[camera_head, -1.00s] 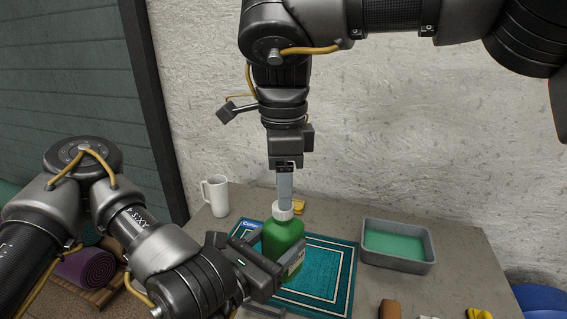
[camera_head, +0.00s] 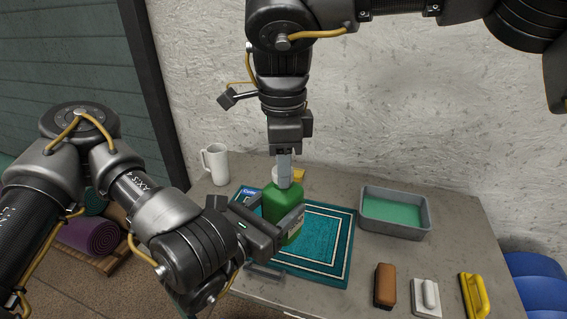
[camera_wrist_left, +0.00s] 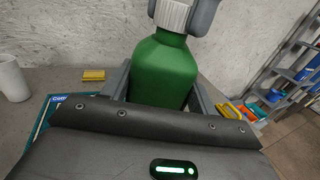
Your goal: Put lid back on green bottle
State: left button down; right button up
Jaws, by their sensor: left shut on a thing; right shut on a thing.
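The green bottle (camera_head: 282,204) stands upright over the teal rug (camera_head: 325,245) on the table. My left gripper (camera_head: 284,226) is shut around the bottle's body from the left; its fingers flank the bottle in the left wrist view (camera_wrist_left: 160,88). The white ribbed lid (camera_wrist_left: 173,15) is at the top of the bottle's neck, upright. My right gripper (camera_head: 284,178) comes from above and is shut on the lid. Its fingers hide part of the lid in the head view. I cannot tell whether the lid is fully seated.
A white mug (camera_head: 216,164) stands at the back left. A grey tray with green inside (camera_head: 394,214) is at the right. A brown brush (camera_head: 385,285), a white-handled scrubber (camera_head: 427,297) and a yellow brush (camera_head: 473,296) lie at the front right. A yellow sponge (camera_wrist_left: 94,75) lies behind.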

jog(key=m, duration=1.4)
jog(key=shift+w+m, duration=0.1)
jog(key=shift+m, duration=0.2)
jog(key=m, duration=1.3)
jog(key=o, duration=1)
jog(key=shift+o, duration=0.2)
